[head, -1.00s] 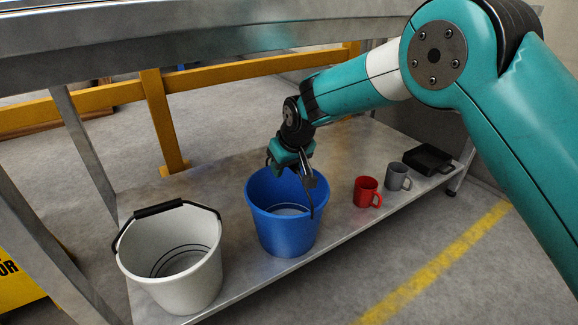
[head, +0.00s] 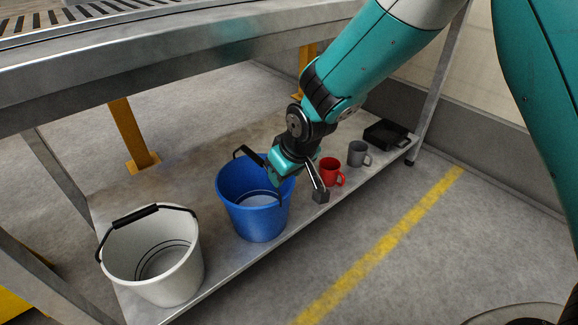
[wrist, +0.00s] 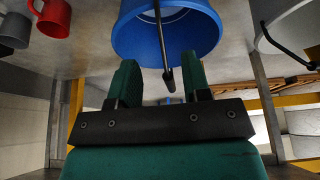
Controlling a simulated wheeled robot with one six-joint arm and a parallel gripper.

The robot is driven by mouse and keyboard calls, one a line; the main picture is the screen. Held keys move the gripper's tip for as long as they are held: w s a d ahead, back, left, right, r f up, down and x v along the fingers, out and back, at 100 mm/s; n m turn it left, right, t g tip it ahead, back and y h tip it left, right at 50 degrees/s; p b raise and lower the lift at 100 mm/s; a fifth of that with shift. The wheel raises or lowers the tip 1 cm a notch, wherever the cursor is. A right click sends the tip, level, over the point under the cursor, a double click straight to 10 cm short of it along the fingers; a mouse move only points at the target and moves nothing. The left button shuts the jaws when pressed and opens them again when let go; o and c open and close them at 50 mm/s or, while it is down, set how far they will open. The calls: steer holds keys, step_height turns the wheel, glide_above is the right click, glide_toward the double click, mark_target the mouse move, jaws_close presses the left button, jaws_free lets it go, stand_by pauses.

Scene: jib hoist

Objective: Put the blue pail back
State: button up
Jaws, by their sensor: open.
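The blue pail (head: 256,218) stands upright on the grey lower shelf (head: 222,268), between a white pail and a red mug. Its dark handle shows at its back left rim in the head view. My gripper (head: 300,200) is at the pail's right side, near its rim, with its jaws apart and nothing visibly held. In the wrist view the blue pail (wrist: 145,38) is ahead of my open gripper (wrist: 160,80), and a dark bar of its handle runs in line with the gap between the fingers. I cannot tell whether a finger touches the pail.
A white pail (head: 152,262) stands to the left on the shelf. The metal table top (head: 180,62) overhangs the shelf. The floor in front is clear.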

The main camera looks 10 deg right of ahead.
steer(key=s+d+r+g+y, duration=0.1)
steer(key=s+d+r, duration=0.4)
steer(key=s+r, duration=0.4)
steer(key=s+d+r+g, duration=0.2)
steer(key=s+d+r, duration=0.3)
steer(key=s, duration=1.1)
step_height(320, 180, up, 4)
steer(key=shift+s+f+g+y, duration=0.15)
steer(key=shift+s+g+y, duration=0.15)
steer(key=shift+y, duration=0.1)
steer(key=shift+d, duration=0.1)
step_height(320, 180, up, 44)
steer(key=p, duration=4.3)
steer(key=shift+f+p, duration=0.2)
steer(key=shift+p, duration=0.1)
